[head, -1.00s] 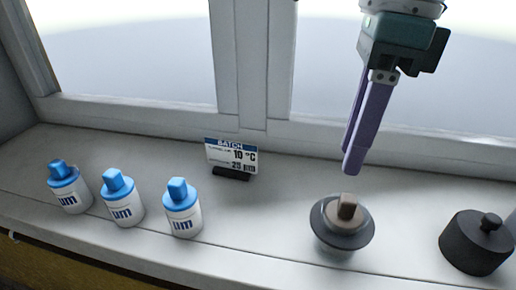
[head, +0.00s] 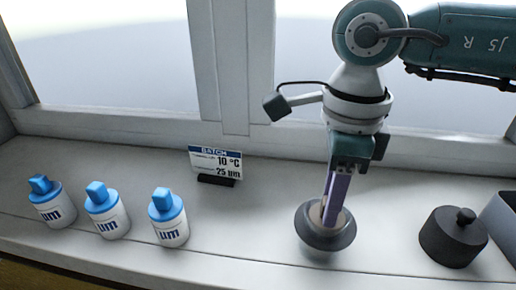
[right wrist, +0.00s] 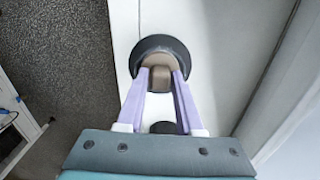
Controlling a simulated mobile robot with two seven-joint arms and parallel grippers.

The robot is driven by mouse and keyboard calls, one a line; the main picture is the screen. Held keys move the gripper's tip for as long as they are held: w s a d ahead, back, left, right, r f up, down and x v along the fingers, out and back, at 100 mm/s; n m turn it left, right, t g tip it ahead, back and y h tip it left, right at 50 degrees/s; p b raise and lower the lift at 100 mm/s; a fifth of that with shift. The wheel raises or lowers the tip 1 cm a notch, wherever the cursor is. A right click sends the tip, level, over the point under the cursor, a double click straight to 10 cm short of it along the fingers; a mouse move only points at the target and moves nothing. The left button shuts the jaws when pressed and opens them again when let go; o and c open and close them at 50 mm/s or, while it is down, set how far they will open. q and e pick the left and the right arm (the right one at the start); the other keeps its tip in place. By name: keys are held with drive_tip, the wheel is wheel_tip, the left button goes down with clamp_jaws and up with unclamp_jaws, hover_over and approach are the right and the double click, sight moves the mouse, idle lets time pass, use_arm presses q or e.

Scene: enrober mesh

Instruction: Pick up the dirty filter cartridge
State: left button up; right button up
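The dirty filter cartridge (head: 343,238) has a wide dark round flange and a brown knob on top. It is on the white sill, right of the middle in the head view; I cannot tell whether it is clear of the sill. My right gripper (head: 330,216) points down from above, its purple fingers at the knob. In the right wrist view the fingertips (right wrist: 160,76) close on both sides of the brown knob, with the dark flange (right wrist: 160,42) beyond. The fingers partly hide the knob in the head view. My left gripper is not in view.
Several white bottles with blue caps (head: 168,217) stand at the left. A batch sign (head: 216,163) stands behind, near the window frame. A black lidded piece (head: 452,240) stands to the right, beside a grey bin (head: 500,225). Bare sill lies between bottles and cartridge.

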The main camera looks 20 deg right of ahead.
drive_tip(key=shift+c, duration=0.2)
clamp_jaws()
idle(1.1)
